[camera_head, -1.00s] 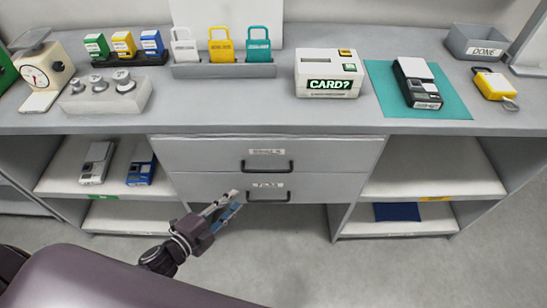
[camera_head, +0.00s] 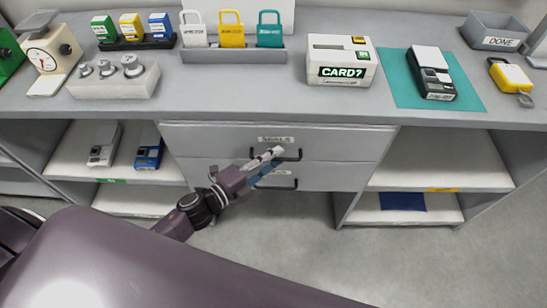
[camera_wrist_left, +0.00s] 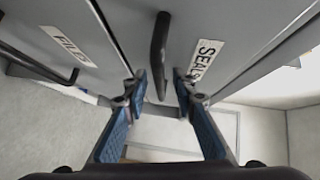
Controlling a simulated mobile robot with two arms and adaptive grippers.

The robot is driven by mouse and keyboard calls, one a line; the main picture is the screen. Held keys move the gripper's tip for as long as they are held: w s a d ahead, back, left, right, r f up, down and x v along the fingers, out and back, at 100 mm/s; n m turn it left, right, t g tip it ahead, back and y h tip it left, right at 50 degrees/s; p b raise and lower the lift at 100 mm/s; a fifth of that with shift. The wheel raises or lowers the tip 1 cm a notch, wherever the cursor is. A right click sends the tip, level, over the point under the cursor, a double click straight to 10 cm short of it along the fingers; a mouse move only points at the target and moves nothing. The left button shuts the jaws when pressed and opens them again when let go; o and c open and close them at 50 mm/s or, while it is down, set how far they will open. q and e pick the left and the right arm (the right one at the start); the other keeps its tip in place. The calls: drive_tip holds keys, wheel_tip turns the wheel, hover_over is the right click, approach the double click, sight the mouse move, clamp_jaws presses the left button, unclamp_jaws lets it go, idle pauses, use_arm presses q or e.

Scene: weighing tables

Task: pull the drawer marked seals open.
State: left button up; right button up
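The drawer marked seals (camera_head: 220,138) is the upper of two grey drawers under the counter and looks shut. Its SEALS label (camera_wrist_left: 205,60) reads clearly in the left wrist view. Its dark bar handle (camera_wrist_left: 158,55) stands between the two fingers of my left gripper (camera_wrist_left: 159,80), with a visible gap on each side. My left gripper (camera_head: 278,157) also shows in front of this handle in the head view, and is open. The lower drawer (camera_head: 335,177), labelled FILES (camera_wrist_left: 68,45), looks shut. My right gripper is in neither view.
The counter (camera_head: 230,98) above carries a card box (camera_head: 342,60), padlocks in a rack (camera_head: 232,57), weights on a block (camera_head: 113,82) and a scale (camera_head: 48,52). Open shelves (camera_head: 440,175) flank the drawers. The floor in front is clear.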

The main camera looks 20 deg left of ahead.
use_arm(q)
drive_tip(key=shift+c, duration=0.6)
clamp_jaws()
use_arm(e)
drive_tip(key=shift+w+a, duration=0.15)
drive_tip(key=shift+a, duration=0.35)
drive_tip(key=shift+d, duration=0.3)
